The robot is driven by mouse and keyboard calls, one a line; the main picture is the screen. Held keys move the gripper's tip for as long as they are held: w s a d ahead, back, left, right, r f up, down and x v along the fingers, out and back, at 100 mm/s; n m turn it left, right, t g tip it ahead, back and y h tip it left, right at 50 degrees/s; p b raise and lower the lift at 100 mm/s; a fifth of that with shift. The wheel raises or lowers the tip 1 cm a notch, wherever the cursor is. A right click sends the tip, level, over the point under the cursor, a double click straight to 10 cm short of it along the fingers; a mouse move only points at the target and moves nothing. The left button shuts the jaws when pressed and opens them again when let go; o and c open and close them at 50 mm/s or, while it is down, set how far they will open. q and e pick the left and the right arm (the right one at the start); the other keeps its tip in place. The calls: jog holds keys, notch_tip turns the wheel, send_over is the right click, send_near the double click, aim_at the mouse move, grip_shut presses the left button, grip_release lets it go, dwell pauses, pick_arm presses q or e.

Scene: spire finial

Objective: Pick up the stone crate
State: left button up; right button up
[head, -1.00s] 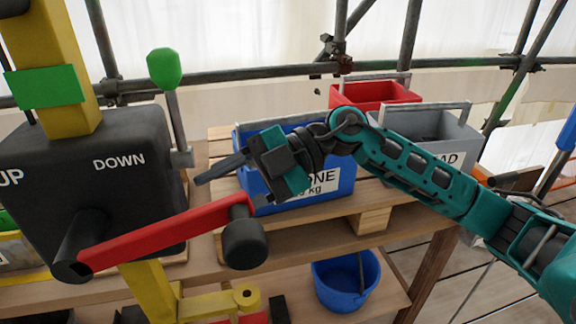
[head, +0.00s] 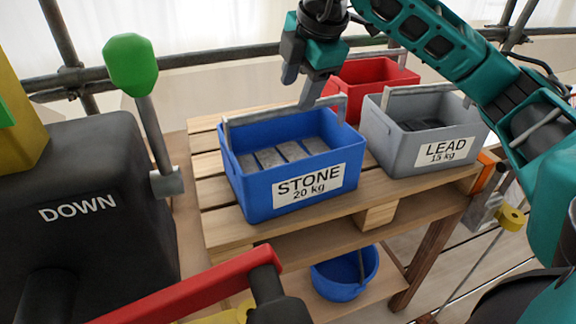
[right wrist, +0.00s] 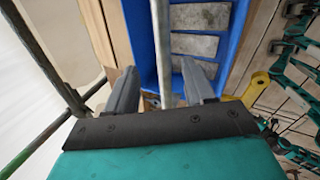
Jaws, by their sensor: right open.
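The stone crate (head: 258,196) is a blue box labelled "STONE 20 kg" on the wooden pallet, with grey stone blocks (head: 290,150) inside. Its grey bar handle (head: 262,115) stands up along the crate's back side. My right gripper (head: 298,90) is open above the back of the crate, pointing down at the handle. In the right wrist view the handle bar (right wrist: 162,50) runs between the two open fingers (right wrist: 162,88). I cannot tell whether the fingers touch it. My left gripper is not in view.
A grey crate (head: 415,150) labelled "LEAD 15 kg" stands close to the right, and a red crate (head: 375,75) behind. A black control box (head: 90,200) with a green-knobbed lever (head: 135,70) and a red crank arm (head: 190,295) are at left. Scaffold pipes (head: 200,58) run behind.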

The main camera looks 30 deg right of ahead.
aim_at(290, 106)
jog(key=shift+a+x, duration=0.2)
jog(key=shift+x, duration=1.7)
jog(key=shift+a+x, duration=0.2)
jog(key=shift+x, duration=1.7)
jog(key=shift+s, duration=0.15)
jog(key=shift+c, duration=0.2)
grip_shut()
jog(key=shift+f, duration=0.1)
